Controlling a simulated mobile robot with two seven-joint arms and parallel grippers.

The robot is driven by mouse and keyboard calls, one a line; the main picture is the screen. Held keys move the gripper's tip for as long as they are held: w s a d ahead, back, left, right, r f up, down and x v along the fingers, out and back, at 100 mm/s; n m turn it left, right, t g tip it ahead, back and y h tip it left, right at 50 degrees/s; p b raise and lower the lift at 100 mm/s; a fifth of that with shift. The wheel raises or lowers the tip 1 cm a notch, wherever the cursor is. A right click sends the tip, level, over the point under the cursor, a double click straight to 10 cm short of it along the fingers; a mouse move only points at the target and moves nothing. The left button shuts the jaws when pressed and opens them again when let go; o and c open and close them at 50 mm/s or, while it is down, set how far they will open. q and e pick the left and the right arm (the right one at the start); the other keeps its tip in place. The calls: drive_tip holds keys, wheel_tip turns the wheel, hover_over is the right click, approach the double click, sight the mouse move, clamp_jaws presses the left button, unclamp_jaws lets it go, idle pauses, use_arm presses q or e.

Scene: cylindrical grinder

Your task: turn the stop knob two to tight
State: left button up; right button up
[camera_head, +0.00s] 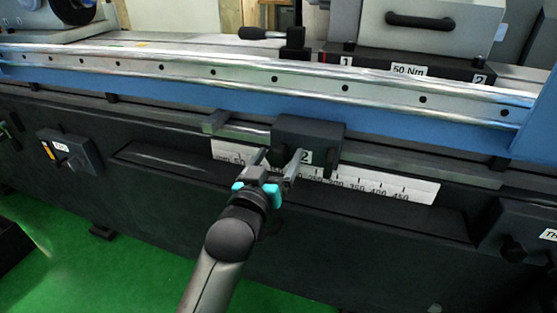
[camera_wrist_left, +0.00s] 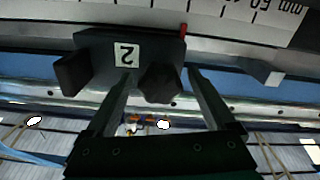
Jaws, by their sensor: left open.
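Stop two is a dark block (camera_head: 308,130) with a white "2" label, on the rail at the front of the machine. In the left wrist view the block (camera_wrist_left: 100,45) shows upside down, with its dark lobed knob (camera_wrist_left: 160,84) beside the label. My left gripper (camera_head: 279,160) is open, its fingers pointing at the block. In the left wrist view the gripper (camera_wrist_left: 161,76) has one finger on each side of the knob, with gaps visible; depth and contact are hard to tell. In the head view the knob is hard to make out between the fingers. My right gripper is not in view.
A white millimetre scale (camera_head: 390,188) runs behind and below the block. A grey bracket (camera_head: 215,122) sits left of it on the rail. A switch box (camera_head: 70,152) is at the left, and another dark box (camera_head: 522,232) with a knob at the right.

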use_arm(q)
drive_tip(key=shift+w+d, duration=0.1)
drive_tip(key=shift+w, duration=0.25)
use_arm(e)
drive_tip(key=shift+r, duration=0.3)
use_arm(q)
drive_tip(key=c, duration=1.4)
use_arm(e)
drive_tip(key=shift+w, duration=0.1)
